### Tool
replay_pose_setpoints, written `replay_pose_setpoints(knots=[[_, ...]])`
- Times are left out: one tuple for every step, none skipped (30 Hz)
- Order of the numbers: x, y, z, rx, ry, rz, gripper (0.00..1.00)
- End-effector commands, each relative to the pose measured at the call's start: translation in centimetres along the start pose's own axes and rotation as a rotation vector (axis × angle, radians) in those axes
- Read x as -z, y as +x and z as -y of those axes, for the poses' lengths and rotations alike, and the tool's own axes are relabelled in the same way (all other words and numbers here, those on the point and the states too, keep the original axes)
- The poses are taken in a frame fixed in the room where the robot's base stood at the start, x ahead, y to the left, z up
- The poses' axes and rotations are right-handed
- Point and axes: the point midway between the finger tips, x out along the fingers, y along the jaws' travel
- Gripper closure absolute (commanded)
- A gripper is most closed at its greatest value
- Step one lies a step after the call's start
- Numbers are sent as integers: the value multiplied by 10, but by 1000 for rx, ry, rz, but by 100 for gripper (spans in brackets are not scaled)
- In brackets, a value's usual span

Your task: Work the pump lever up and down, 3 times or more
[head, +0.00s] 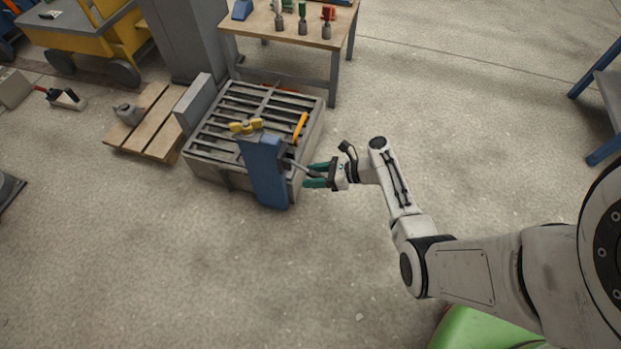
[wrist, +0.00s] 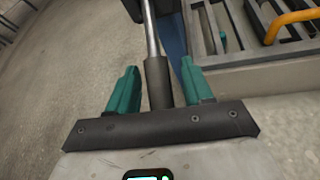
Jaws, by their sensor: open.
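The pump lever (wrist: 151,38) is a thin metal rod with a dark grip at its near end. In the wrist view its grip (wrist: 158,82) lies between the two green fingers of my gripper (wrist: 160,88), with visible gaps on both sides. My gripper (head: 318,175) is open around the lever's end, to the right of the blue pump post (head: 265,172). In the head view the lever runs from the post toward my fingers, and its end is partly hidden by them. A yellow handle-like part (head: 246,127) sits on top of the post.
A grey slatted mould frame (head: 216,158) stands behind the post, with an orange handle (head: 300,127) on it. A wooden pallet (head: 150,128) with a grey can (head: 127,113) lies to the left. A workbench (head: 290,32) stands behind. The floor in front and to the right is clear.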

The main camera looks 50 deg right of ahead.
Motion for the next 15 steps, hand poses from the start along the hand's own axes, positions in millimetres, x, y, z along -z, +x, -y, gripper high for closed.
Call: replay_pose_setpoints(knots=[[2, 5, 0, -1, -1, 0, 49], [1, 7, 0, 0, -1, 0, 49], [1, 8, 0, 0, -1, 0, 49], [1, 10, 0, 0, -1, 0, 49], [0, 10, 0, 0, -1, 0, 49], [0, 11, 0, 0, -1, 0, 49], [0, 11, 0, 0, 0, 0, 49], [0, 11, 0, 0, 0, 0, 49], [0, 11, 0, 0, 0, 0, 49], [0, 11, 0, 0, 0, -1, 49], [0, 11, 0, 0, 0, -1, 49], [0, 11, 0, 0, -1, -1, 49], [0, 11, 0, 0, -1, -1, 49], [0, 11, 0, 0, -1, -1, 52], [0, 11, 0, 0, -1, -1, 56]])
